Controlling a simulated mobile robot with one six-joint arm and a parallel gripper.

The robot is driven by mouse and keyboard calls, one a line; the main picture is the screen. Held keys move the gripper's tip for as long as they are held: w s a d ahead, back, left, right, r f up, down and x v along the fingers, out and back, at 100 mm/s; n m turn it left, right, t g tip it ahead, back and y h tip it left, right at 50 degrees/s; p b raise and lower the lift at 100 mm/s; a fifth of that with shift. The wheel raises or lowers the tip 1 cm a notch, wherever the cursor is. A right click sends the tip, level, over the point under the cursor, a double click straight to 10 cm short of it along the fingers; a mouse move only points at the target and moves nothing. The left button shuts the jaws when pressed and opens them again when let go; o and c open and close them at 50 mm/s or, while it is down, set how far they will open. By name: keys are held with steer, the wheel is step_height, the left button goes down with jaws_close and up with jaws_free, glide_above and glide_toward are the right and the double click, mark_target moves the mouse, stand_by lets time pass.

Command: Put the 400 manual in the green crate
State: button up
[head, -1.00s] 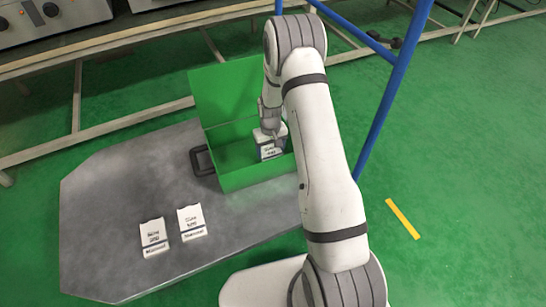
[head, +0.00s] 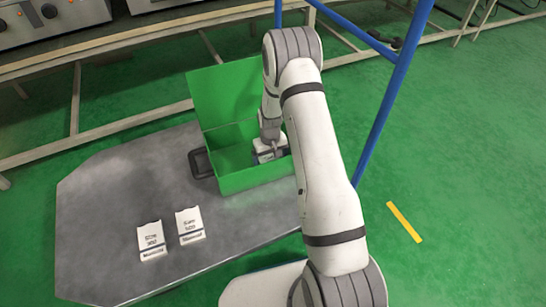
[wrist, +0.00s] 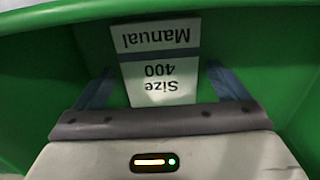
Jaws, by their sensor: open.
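The 400 manual (wrist: 160,65), a white card marked "Size 400 Manual", lies inside the green crate (head: 245,182). It also shows in the head view (head: 266,156), partly hidden by my gripper. The crate stands on a grey table with its lid raised at the back. My gripper (wrist: 164,82) is down inside the crate and open. Its two fingers stand on either side of the manual, with a gap visible at the sides. Whether the manual's underside rests fully on the crate floor cannot be told.
Two other white manuals, one on the left (head: 151,241) and one to its right (head: 190,226), lie on the grey table (head: 110,185) in front of the crate. A blue post (head: 385,110) rises on the right, behind my arm. The table's left part is clear.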

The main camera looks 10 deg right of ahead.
steer(key=s+r+p, duration=0.2)
steer(key=r+p, duration=0.1)
steer(key=r, duration=0.8)
steer(key=s+r+p, duration=0.2)
steer(key=s+r, duration=0.1)
steer(key=r, duration=0.9)
steer(key=s+r, duration=0.8)
steer(key=s, duration=0.4)
steer(key=s+a+r+m+t, duration=0.1)
steer(key=s+r, duration=0.7)
steer(key=s, duration=0.4)
steer(key=shift+s+a, duration=0.15)
steer(key=shift+s, duration=0.1)
